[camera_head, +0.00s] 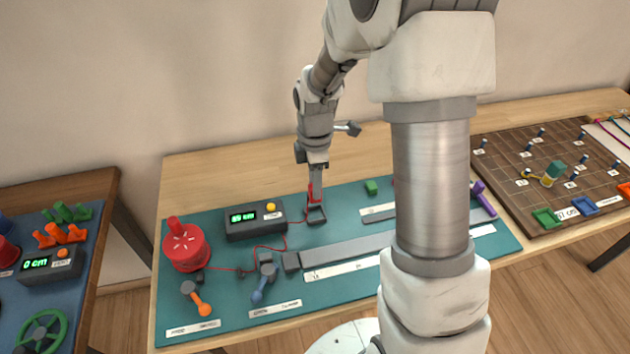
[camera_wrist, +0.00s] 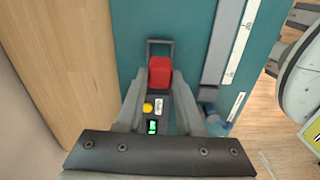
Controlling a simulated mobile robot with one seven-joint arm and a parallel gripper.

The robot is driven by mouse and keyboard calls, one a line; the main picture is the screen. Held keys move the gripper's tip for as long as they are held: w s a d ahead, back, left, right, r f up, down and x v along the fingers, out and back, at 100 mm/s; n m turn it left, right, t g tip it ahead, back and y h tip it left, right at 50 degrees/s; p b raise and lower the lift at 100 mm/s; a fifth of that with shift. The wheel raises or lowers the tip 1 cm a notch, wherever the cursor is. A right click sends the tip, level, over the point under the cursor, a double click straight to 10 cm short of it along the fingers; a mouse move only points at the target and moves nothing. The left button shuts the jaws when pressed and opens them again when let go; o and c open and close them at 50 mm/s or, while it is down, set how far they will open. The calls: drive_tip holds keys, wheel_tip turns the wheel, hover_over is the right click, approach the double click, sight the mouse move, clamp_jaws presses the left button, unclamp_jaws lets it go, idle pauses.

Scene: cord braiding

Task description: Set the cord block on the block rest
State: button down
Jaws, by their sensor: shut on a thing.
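The red cord block (camera_head: 311,193) is between the fingers of my gripper (camera_head: 315,188), which is shut on it. In the wrist view the block (camera_wrist: 159,72) sits between the fingertips (camera_wrist: 160,82). The block rest, a dark open frame (camera_head: 316,215), is on the teal mat right below the block; it also shows in the wrist view (camera_wrist: 160,42), its far end extending past the block. I cannot tell whether the block touches the rest. A thin red cord (camera_head: 268,247) runs across the mat toward a red spool (camera_head: 186,246).
A black box with a green display and yellow button (camera_head: 256,221) stands close left of the rest. A small green block (camera_head: 371,187) lies to the right, and a long grey bar (camera_head: 345,249) in front. Orange (camera_head: 197,299) and blue (camera_head: 262,285) levers are at the front left.

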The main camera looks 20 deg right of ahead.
drive_tip(key=shift+f, duration=0.15)
drive_tip(key=shift+f+b, duration=2)
drive_tip(key=shift+f, duration=0.3)
drive_tip(key=shift+f+b, duration=0.3)
drive_tip(key=shift+f, duration=0.3)
drive_tip(key=shift+f, duration=0.1)
drive_tip(key=shift+f+b, duration=0.3)
drive_tip(key=shift+f, duration=0.1)
drive_tip(key=shift+c, duration=2.3)
unclamp_jaws()
drive_tip(key=shift+r, duration=0.1)
drive_tip(key=shift+r, duration=0.1)
